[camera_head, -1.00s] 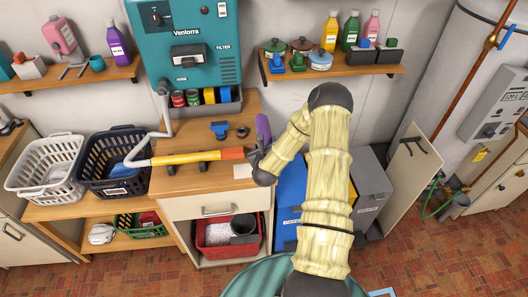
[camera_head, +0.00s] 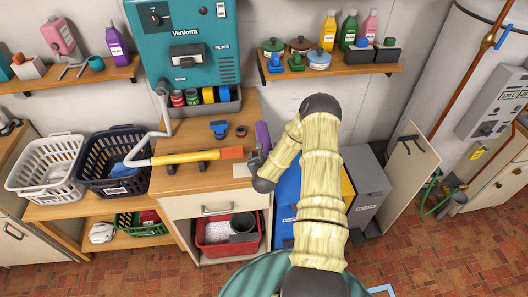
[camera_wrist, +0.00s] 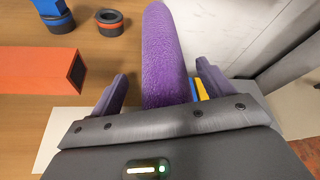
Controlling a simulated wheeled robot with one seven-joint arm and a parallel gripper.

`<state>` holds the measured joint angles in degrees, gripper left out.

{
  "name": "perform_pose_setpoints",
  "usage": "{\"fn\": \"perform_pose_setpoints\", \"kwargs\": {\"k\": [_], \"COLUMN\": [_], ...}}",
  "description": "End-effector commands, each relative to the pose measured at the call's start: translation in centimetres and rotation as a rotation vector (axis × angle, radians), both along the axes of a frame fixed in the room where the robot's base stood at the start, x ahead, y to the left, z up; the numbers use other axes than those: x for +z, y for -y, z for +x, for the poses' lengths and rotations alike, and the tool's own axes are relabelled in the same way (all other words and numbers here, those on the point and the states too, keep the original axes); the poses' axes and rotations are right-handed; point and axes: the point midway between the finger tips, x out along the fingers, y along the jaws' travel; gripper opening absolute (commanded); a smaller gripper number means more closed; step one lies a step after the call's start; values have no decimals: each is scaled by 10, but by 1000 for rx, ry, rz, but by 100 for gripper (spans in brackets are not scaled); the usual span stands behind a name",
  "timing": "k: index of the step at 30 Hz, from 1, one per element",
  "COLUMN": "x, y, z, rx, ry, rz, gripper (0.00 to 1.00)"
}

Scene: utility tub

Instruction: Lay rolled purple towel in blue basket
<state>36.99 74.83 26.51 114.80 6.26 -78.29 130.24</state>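The rolled purple towel (camera_head: 263,135) is at the right end of the wooden counter. In the wrist view the towel (camera_wrist: 166,55) runs between the two purple-grey fingers of my gripper (camera_wrist: 163,90), with its lower end hidden behind the gripper body. A narrow gap shows beside the left finger, but the towel moves with my gripper, so it looks held. In the head view my gripper (camera_head: 256,161) is at the counter's right edge. The dark blue basket (camera_head: 92,168) stands left of the counter, with a light-blue cloth and a white label.
A white basket (camera_head: 40,178) stands left of the blue one. A yellow tool with an orange end (camera_head: 190,157) lies across the counter towards the basket, near a grey hose. A blue item (camera_head: 219,127) and tape roll (camera_head: 241,131) lie behind it. A teal machine (camera_head: 185,45) is above.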

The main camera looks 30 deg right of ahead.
Motion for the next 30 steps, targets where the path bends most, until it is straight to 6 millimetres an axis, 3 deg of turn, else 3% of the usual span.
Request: {"fn": "perform_pose_setpoints", "kwargs": {"k": [11,30], "x": [2,32], "y": [-3,-42], "z": [-7,-84], "rx": [0,2], "ry": [0,-2], "rz": [1,0], "gripper": [80,80]}}
